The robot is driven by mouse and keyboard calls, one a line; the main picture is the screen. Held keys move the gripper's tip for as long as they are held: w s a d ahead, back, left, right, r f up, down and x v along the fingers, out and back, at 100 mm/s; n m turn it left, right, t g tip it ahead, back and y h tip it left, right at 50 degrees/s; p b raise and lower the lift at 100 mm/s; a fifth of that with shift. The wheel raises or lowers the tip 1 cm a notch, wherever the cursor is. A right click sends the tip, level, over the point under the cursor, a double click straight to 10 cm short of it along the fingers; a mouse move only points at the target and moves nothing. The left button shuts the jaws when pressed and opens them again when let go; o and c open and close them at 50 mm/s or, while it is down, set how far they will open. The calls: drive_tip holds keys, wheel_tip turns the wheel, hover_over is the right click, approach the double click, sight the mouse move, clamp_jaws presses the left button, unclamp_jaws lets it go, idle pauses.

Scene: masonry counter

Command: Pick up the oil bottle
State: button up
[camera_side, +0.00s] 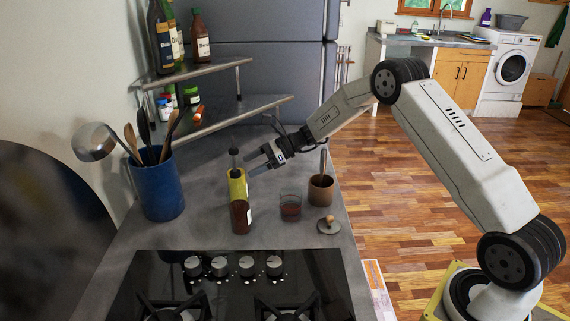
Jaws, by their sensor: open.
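The oil bottle (238,186) stands upright on the grey counter, with a dark spout on top and a yellow body. A dark reddish-brown part shows at its lower end; I cannot tell if this is the same bottle or a separate one in front. My gripper (257,163) is open and empty. It is just right of the bottle's upper part, with its fingers pointing left toward it. A small gap seems to lie between them, but contact is hard to judge from this side.
A blue utensil crock (157,187) stands left. A metal shelf (196,69) with bottles and jars is behind. A glass (290,206), a brown cup (320,190) and a small lidded item (328,225) stand right. The gas hob (240,292) is in front.

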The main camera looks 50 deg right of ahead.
drive_tip(key=shift+w+a+f, duration=0.1)
drive_tip(key=shift+a, duration=0.05)
drive_tip(key=shift+x, duration=2.5)
drive_tip(key=shift+c, duration=0.2)
clamp_jaws()
